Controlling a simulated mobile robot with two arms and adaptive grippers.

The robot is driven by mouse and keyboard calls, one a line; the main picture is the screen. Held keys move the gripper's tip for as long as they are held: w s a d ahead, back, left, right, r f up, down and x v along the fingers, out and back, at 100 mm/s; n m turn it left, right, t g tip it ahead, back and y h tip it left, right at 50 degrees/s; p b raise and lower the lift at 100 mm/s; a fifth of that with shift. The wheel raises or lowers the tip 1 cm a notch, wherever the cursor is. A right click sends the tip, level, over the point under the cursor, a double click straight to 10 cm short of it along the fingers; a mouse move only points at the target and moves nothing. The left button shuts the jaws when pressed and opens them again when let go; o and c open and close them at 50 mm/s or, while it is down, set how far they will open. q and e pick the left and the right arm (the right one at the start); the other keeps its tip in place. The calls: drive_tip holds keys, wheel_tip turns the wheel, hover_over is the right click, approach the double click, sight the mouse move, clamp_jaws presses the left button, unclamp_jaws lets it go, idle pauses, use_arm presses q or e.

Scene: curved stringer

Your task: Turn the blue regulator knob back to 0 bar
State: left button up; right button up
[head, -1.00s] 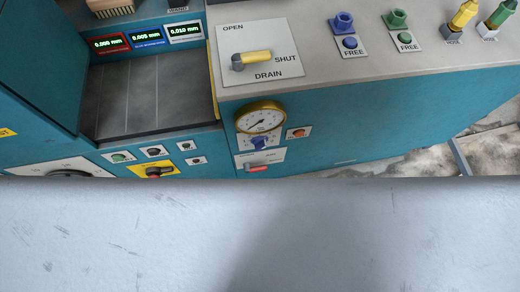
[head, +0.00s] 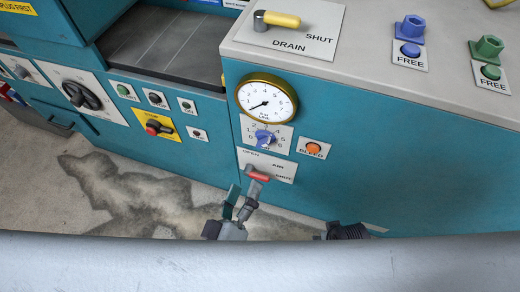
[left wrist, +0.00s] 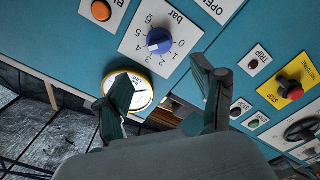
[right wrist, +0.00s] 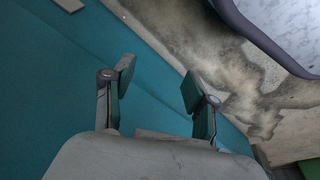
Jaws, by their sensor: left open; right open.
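The blue regulator knob (head: 264,138) sits on a white dial plate on the teal front panel, below a brass-rimmed gauge (head: 266,99). The gauge needle points low left. In the left wrist view the knob (left wrist: 159,41) is ahead of the fingers, with scale numbers around it; its exact setting is unclear. My left gripper (head: 240,203) is below the knob, apart from it. It is open and empty, as its fingers (left wrist: 165,88) show. My right gripper (right wrist: 155,82) is open and empty, facing teal panel and floor; its fingers are not clear in the head view.
A red-handled air valve (head: 258,176) is just below the knob. An orange bleed button (head: 313,149) is to its right. A yellow-plated red stop switch (head: 155,125) is to its left. The counter edge overhangs above. A pale surface crosses the bottom of the head view.

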sight(261, 147)
use_arm(q)
drive_tip(key=p+x, duration=0.1)
drive_tip(key=x, duration=1)
drive_tip(key=shift+w+d, duration=0.1)
drive_tip(key=shift+w, duration=0.2)
use_arm(e)
drive_tip(key=f, duration=0.1)
drive_tip(key=s+f, duration=0.1)
drive_tip(key=f, duration=0.2)
drive_tip(key=shift+s+d, duration=0.15)
drive_tip(key=shift+s, duration=0.15)
use_arm(q)
drive_tip(key=shift+c, duration=0.2)
drive_tip(key=c, duration=1.1)
